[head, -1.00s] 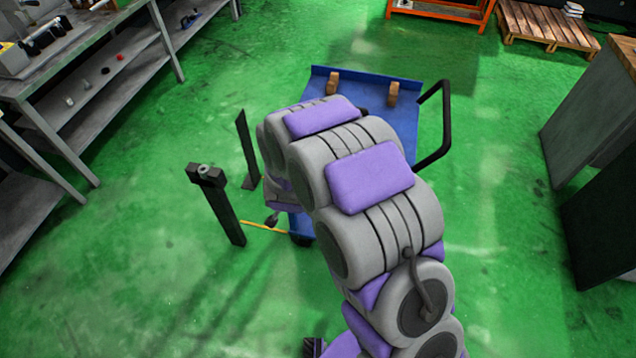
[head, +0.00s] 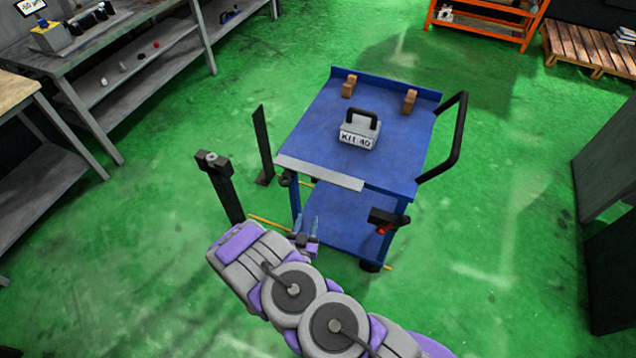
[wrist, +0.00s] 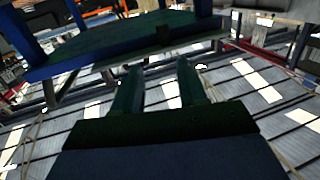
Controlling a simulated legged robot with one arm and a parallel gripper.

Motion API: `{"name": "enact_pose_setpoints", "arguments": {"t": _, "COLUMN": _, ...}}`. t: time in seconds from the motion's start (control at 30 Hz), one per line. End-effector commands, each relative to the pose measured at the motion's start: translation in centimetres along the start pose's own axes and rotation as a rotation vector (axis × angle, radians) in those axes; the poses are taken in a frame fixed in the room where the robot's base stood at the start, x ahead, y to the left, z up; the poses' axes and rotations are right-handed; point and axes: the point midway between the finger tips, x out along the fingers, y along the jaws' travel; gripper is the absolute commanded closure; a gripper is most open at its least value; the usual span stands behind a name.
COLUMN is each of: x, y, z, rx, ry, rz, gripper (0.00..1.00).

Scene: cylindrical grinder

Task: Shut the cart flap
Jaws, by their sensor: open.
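The blue cart (head: 330,125) stands ahead with a grey strip, apparently the flap (head: 320,172), along the near edge of its top. I cannot tell whether this strip lies flat or tilts down. My gripper (head: 306,222) is low at the cart's near left, below the strip's level, with fingers pointing up. In the wrist view my gripper (wrist: 156,72) is open and empty, with its two fingers apart. The cart's underside (wrist: 110,42) and a pale edge strip show above the fingertips there, with no clear contact.
A black handle (head: 447,140) juts right; a black fitting with red (head: 386,222) is at the near right corner. Black posts (head: 220,186) stand left. Green floor is open nearby.

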Motion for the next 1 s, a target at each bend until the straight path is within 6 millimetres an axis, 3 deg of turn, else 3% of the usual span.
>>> {"name": "enact_pose_setpoints", "arguments": {"t": 0.17, "x": -0.3, "y": 0.0, "z": 0.1, "rx": -0.02, "ry": 0.041, "rz": -0.019, "gripper": 0.58}}
{"name": "enact_pose_setpoints", "arguments": {"t": 0.37, "x": 1.2, "y": 0.2, "z": 0.0, "rx": -0.014, "ry": 0.042, "rz": -0.016, "gripper": 0.58}}
{"name": "enact_pose_setpoints", "arguments": {"t": 1.0, "x": 10.3, "y": 0.0, "z": -0.3, "rx": -0.014, "ry": 0.042, "rz": -0.015, "gripper": 0.58}}
